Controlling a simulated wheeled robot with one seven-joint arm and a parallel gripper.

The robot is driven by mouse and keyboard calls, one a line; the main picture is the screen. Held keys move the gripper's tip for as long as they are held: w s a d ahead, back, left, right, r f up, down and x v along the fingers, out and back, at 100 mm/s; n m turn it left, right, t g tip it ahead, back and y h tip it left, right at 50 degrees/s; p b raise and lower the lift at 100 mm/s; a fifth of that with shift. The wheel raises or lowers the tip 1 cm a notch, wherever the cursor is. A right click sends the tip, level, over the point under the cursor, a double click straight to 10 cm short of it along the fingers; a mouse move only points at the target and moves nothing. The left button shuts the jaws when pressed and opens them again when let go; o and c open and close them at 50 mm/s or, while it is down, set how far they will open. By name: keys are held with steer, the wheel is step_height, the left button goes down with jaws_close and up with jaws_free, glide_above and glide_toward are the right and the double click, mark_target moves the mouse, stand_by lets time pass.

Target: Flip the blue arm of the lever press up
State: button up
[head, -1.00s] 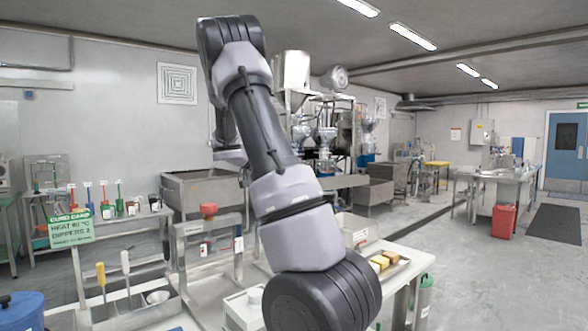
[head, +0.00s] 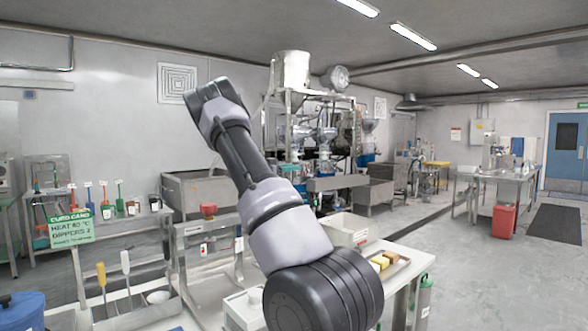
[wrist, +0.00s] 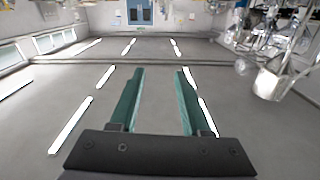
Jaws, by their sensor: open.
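I cannot make out the lever press or its blue arm for certain in either view. My gripper (wrist: 159,72) shows in the wrist view with its two teal fingers apart and nothing between them. The wrist picture is upside down, with ceiling lights behind the fingers, and the gripper is clear of any object. In the head view my arm rises across the middle of the picture and hides part of the benches; the gripper itself does not show there.
A white bin (head: 346,229) and a tray with yellow blocks (head: 383,261) are on the right bench. A blue container (head: 22,312) is at bottom left. A green-and-white sign (head: 71,229) stands at left. Open floor lies right.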

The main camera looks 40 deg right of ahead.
steer(key=shift+w+d, duration=0.1)
steer(key=shift+d, duration=0.85)
jaws_close()
stand_by(0.7)
jaws_free()
steer(key=s+a, duration=0.1)
steer(key=a, duration=0.9)
steer(key=shift+a, duration=0.4)
